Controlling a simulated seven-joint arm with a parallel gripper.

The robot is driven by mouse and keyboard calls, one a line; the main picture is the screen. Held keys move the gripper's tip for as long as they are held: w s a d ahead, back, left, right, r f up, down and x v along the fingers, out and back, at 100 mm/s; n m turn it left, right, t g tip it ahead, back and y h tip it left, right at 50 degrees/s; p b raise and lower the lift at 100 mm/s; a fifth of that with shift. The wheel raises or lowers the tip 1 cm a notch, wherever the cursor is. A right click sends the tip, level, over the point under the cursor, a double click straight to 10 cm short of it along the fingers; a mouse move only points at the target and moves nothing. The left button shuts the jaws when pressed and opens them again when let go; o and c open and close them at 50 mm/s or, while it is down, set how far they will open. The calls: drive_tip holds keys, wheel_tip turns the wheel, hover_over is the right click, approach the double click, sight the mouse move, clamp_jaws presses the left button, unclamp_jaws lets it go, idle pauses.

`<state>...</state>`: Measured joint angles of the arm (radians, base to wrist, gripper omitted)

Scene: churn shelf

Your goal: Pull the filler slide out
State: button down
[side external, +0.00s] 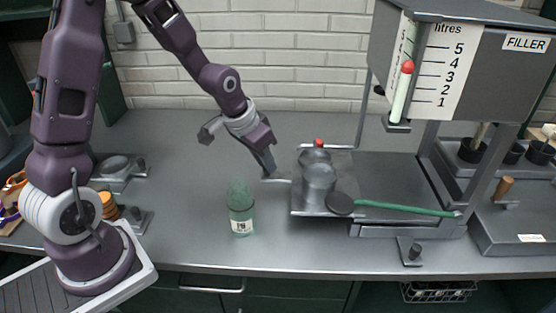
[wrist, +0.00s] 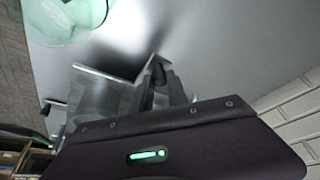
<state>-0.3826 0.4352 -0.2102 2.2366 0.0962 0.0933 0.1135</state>
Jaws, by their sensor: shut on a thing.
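The filler (side external: 500,70) is a grey cabinet on posts at the right, with a litre scale and a red-tipped level tube. Its filler slide (side external: 305,212), a flat grey metal plate, sticks out to the left from under it. My gripper (side external: 271,172) is at the slide's left end, shut on the small handle (side external: 280,181) there. In the wrist view my fingers (wrist: 159,78) meet at a thin grey metal edge, and part of the slide (wrist: 98,72) shows left of them. The exact grip is small and partly hidden by the fingers.
Bench between jar and slide is clear.

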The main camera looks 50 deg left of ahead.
drive_tip(key=c, duration=1.3)
unclamp_jaws()
drive_tip(key=v, duration=0.7)
drive_tip(key=shift+r, duration=0.1)
drive_tip(key=s+d+r, duration=0.2)
drive_tip(key=s+r, duration=0.1)
drive_tip(key=s, duration=0.4)
drive_tip(key=s+d+r, duration=0.2)
drive_tip(key=s+r, duration=0.1)
drive_tip(key=s, duration=0.4)
drive_tip(key=s+d+r+t, duration=0.1)
drive_tip(key=s+d+r, duration=0.1)
drive_tip(key=s, duration=0.5)
drive_tip(key=shift+s+d+r, duration=0.25)
drive_tip(key=shift+s+r, duration=0.05)
drive_tip(key=shift+r, duration=0.55)
